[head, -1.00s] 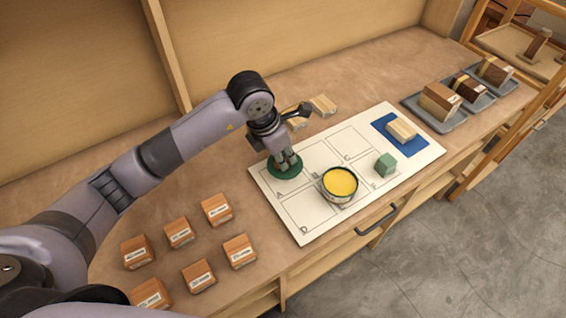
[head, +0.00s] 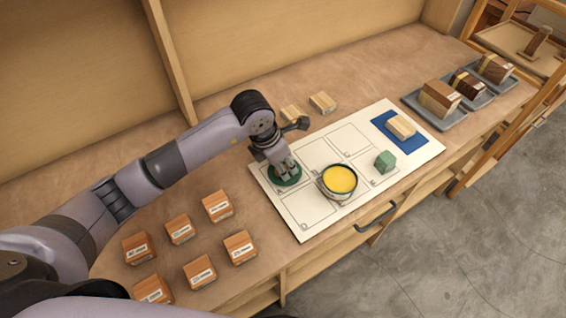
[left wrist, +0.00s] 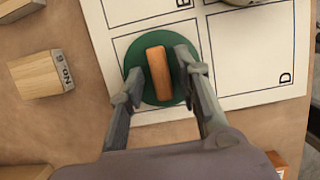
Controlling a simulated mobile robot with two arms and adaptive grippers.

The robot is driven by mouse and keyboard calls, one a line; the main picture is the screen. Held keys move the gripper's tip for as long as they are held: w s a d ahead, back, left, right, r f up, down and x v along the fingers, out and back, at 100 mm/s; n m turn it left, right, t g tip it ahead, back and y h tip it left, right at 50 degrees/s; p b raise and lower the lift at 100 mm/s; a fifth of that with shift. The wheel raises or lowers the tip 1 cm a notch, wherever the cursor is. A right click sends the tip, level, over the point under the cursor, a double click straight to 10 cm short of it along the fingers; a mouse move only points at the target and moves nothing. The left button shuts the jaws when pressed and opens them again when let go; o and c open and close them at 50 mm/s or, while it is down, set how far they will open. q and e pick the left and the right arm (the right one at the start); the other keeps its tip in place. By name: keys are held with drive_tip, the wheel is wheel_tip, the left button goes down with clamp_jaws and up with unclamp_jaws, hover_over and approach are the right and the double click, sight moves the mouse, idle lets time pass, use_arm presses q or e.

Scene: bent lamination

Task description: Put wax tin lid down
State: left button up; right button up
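The wax tin lid (head: 285,175) is a dark green disc with a wooden bar handle. It lies flat on the white marked mat (head: 312,228), in the outlined cell at its left. In the left wrist view the lid (left wrist: 137,78) shows with its handle (left wrist: 158,72) between my left fingers. My left gripper (head: 281,168) is just above the lid with its fingers apart on either side of the handle; a gap shows at the left finger (left wrist: 127,95). The open wax tin (head: 339,181), full of yellow wax, stands to the right. My right gripper is not in view.
A green block (head: 385,161) and a pale wood block on a blue pad (head: 416,141) are on the mat's right part. Several labelled wood blocks (head: 217,206) stand at the left. Two pale blocks (head: 323,102) lie behind the mat. Grey trays (head: 456,119) hold blocks at the right.

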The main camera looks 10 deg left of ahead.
sight(272, 177)
use_arm(q)
drive_tip(key=shift+r, duration=0.1)
drive_tip(key=shift+r, duration=0.2)
drive_tip(key=b+v, duration=0.2)
drive_tip(key=v, duration=0.9)
drive_tip(key=shift+r, duration=0.35)
drive_tip(key=shift+s+a, duration=0.1)
